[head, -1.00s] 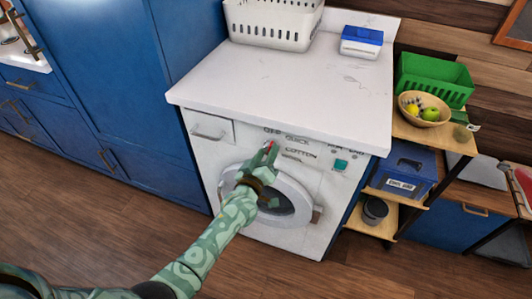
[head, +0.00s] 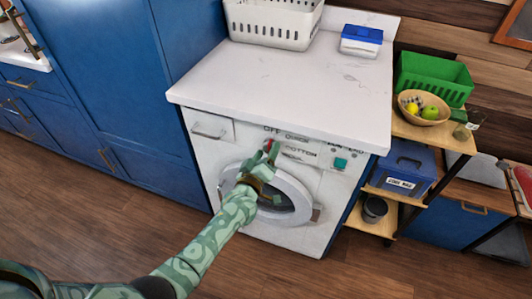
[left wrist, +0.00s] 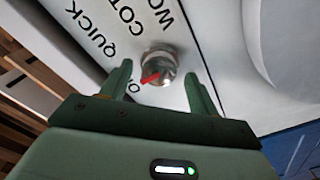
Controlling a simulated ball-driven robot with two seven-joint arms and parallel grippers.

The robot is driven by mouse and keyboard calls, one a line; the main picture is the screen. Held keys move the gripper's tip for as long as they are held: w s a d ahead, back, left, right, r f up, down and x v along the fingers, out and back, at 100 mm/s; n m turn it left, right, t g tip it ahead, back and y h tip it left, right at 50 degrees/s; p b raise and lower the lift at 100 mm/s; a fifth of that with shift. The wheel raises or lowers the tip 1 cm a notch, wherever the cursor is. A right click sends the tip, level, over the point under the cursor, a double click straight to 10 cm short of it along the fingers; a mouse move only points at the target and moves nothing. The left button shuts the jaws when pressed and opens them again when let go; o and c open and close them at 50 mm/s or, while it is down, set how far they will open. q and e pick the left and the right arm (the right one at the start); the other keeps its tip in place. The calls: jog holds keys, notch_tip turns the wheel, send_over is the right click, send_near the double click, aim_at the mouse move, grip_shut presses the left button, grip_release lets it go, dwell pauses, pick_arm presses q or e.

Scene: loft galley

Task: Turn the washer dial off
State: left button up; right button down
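The white washer (head: 300,235) stands under the counter with its round door shut. Its dial (left wrist: 158,68) is a silver knob with a red pointer in the left wrist view. The pointer aims down-left at a label that starts with "O", partly covered by a finger. QUICK and other labels lie above and to the left of the knob. My left gripper (left wrist: 158,78) is open, with one finger on each side of the dial and gaps showing. In the head view my left gripper (head: 268,155) is at the panel below OFF and mostly hides the dial. My right gripper is out of view.
A teal button (head: 340,163) sits on the panel's right. The white countertop (head: 270,80) overhangs the panel and holds a white basket (head: 272,38) and a blue-lidded box (head: 361,42). A wooden shelf with a fruit bowl (head: 424,113) stands to the right. The floor in front is clear.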

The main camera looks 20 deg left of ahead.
pick_arm(q)
jog(key=shift+s+r, duration=0.1)
jog(key=shift+s, duration=0.3)
jog(key=s+p, duration=0.4)
jog(key=s, duration=1.1)
jog(key=shift+s+a, duration=0.25)
